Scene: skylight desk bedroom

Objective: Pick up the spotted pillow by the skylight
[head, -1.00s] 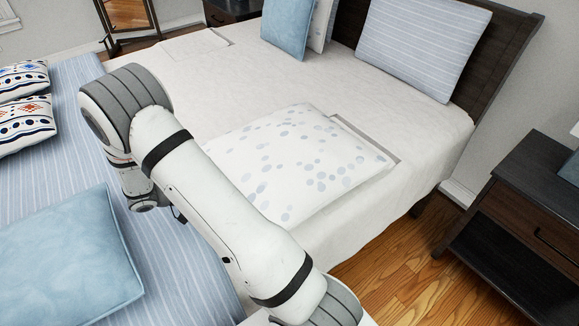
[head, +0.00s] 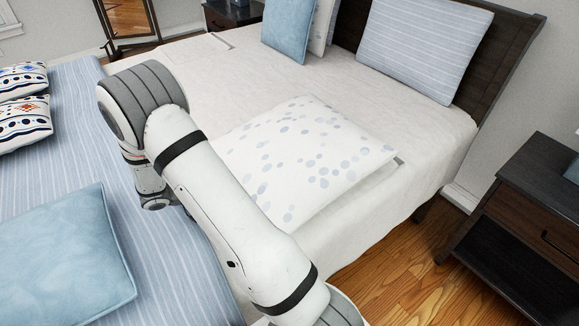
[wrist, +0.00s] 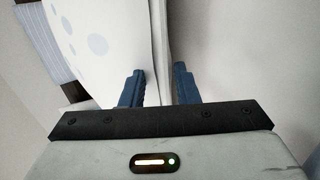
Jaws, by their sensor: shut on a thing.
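The spotted pillow (head: 315,160) is white with grey-blue dots. In the head view it is over the white bed, its right side appearing raised off the cover. In the wrist view its dotted face (wrist: 98,38) fills the upper left, and its pale edge passes between the two dark blue fingers. My gripper (wrist: 160,82) is shut on that edge. In the head view my arm hides the gripper and the pillow's left part.
The white bed (head: 240,80) has a striped pillow (head: 420,45) and a blue pillow (head: 288,28) by the headboard. A blue-striped bed (head: 75,135) with a blue cushion (head: 65,255) lies left. A dark nightstand (head: 525,215) stands right, across a strip of wood floor.

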